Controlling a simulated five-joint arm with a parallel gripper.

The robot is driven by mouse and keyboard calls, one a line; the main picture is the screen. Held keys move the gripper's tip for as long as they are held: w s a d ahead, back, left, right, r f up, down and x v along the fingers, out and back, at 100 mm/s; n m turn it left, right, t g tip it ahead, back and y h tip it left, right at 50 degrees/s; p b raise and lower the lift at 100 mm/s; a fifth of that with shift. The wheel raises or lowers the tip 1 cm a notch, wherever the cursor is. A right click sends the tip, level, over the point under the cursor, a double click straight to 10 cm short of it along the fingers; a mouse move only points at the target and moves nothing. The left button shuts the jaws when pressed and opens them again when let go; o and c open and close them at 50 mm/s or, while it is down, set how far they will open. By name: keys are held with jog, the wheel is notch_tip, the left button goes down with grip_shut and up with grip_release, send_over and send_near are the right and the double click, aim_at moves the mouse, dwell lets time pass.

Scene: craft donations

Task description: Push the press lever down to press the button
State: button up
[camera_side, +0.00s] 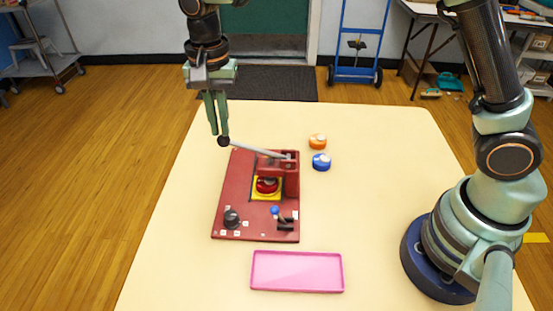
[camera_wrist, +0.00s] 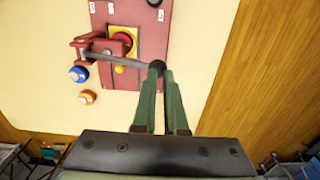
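A grey press lever (camera_side: 257,150) with a black ball knob (camera_side: 223,141) runs from a red bracket (camera_side: 291,178) out to the left, its knob end raised. Below it a red button (camera_side: 267,186) sits on a yellow plate on the red board. My gripper (camera_side: 221,134) points down with its fingertips at the knob; touching or just above, I cannot tell. In the wrist view the fingers (camera_wrist: 160,75) are close together with a narrow gap, tips beside the knob (camera_wrist: 157,67). The lever (camera_wrist: 110,60) crosses the yellow plate there, partly covering the button (camera_wrist: 122,38).
The board also carries a black dial (camera_side: 232,218) and a small blue-tipped stick (camera_side: 276,211). An orange round pot (camera_side: 318,141) and a blue one (camera_side: 321,161) stand right of the bracket. A pink tray (camera_side: 297,272) lies in front.

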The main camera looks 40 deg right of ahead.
jog(key=shift+w+a+f, duration=0.15)
jog(key=shift+f, duration=0.9)
dwell(1.1)
jog(key=shift+r, duration=4.35)
